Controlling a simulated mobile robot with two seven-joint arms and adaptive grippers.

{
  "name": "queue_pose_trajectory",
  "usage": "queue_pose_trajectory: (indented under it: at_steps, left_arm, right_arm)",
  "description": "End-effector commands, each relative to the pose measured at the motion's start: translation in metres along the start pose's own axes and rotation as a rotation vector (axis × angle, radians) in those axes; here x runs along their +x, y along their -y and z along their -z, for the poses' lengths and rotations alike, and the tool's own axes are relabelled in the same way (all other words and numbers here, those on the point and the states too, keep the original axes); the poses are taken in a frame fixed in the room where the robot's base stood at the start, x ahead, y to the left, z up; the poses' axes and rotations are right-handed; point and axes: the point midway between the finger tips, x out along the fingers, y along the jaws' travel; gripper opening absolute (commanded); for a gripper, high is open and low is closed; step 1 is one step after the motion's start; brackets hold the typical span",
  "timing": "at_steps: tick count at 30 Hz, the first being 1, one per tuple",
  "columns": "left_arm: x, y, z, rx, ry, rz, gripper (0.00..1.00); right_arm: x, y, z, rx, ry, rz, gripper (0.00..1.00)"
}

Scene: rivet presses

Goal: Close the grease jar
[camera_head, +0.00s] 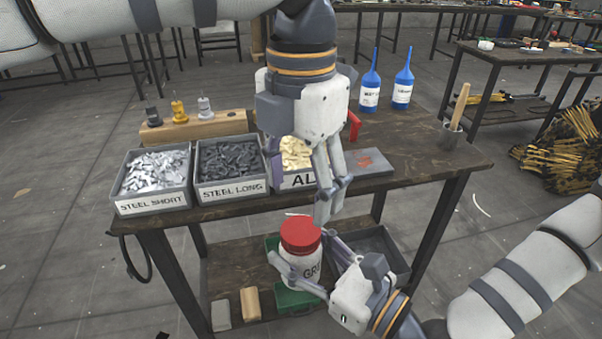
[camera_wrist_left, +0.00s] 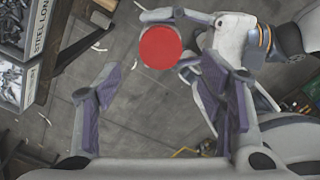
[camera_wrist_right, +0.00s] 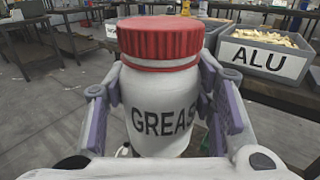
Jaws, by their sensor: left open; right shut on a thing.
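The white grease jar (camera_head: 293,268) stands upright in my right gripper (camera_head: 308,262), held in front of the table. In the right wrist view the jar (camera_wrist_right: 160,118) shows its GREASE label between the two fingers. A ribbed red lid (camera_head: 300,233) sits on top of the jar; it also shows in the right wrist view (camera_wrist_right: 161,38). A pale band and a thin red ring show under the lid; I cannot tell how tight it is. My left gripper (camera_head: 328,190) is open and empty, above and beside the lid. The lid (camera_wrist_left: 160,47) appears ahead of its fingers in the left wrist view.
The table (camera_head: 430,163) carries a steel short bin (camera_head: 152,205), a steel long bin (camera_head: 230,190) and a partly hidden ALU bin (camera_head: 297,180). Two blue bottles (camera_head: 371,80) stand behind. A lower shelf (camera_head: 240,275) holds blocks and a green case.

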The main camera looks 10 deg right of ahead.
Motion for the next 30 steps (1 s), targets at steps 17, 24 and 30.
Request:
queue_pose_trajectory:
  at_steps: [17, 24, 30]
  left_arm:
    - [-0.0115, 0.0005, -0.0001, -1.718, 0.003, 0.002, 0.63]
    - [-0.0116, 0.0006, -0.0001, -1.771, 0.002, 0.002, 0.63]
    - [-0.0074, 0.0005, -0.0001, -1.769, 0.001, 0.001, 0.63]
  right_arm:
    - [0.0002, 0.0000, -0.0010, -0.001, 0.002, 0.000, 0.00]
    - [0.0002, 0.0000, -0.0010, -0.001, 0.003, 0.000, 0.00]
    - [0.0002, 0.0000, -0.0010, -0.001, 0.002, 0.000, 0.00]
